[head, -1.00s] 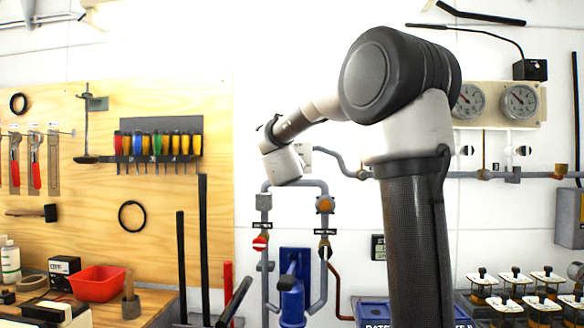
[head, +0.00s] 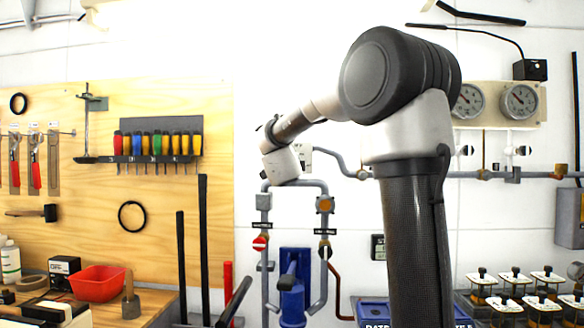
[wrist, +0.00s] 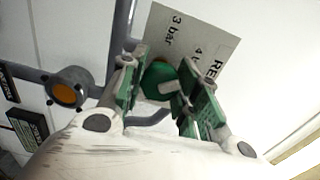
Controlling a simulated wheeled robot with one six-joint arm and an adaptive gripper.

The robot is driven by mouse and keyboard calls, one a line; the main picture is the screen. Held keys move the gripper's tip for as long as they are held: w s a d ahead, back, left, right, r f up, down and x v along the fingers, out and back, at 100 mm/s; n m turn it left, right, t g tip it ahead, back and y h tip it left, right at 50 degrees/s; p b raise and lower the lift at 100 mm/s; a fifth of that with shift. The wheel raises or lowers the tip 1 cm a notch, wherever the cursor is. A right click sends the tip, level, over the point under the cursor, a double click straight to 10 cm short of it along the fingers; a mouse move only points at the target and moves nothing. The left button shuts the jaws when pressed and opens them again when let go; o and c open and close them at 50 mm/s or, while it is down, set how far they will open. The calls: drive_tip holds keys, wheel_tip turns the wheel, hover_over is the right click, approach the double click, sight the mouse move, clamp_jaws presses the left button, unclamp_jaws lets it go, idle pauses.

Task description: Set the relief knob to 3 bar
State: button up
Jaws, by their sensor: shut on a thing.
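The green relief knob (wrist: 158,76) with a pale mark on it shows in the wrist view, between the green-padded fingers of my gripper (wrist: 163,88). The fingers are shut on it from both sides and partly cover it. A grey label plate (wrist: 205,32) lies behind the knob, with "3 bar", a partly hidden "4" and the start of "RE" readable. I cannot tell exactly which value the knob points to. In the head view my arm's end hides the knob and the fingers.
Grey pipes with an orange-centred fitting (wrist: 66,92) run beside the knob. In the head view, a red-and-white round valve handle (head: 260,243) and a blue pump (head: 293,285) sit below. Two gauges (head: 518,101) hang at the right; a red bin (head: 98,283) stands on the left bench.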

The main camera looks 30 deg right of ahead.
drive_tip(key=n, duration=0.5)
drive_tip(key=shift+n, duration=0.3)
drive_tip(key=n, duration=0.5)
drive_tip(key=shift+f, duration=0.1)
idle(0.3)
drive_tip(key=o, duration=1)
drive_tip(key=shift+o, duration=0.3)
drive_tip(key=shift+s+a, duration=0.25)
drive_tip(key=shift+s, duration=0.05)
drive_tip(key=v, duration=1.1)
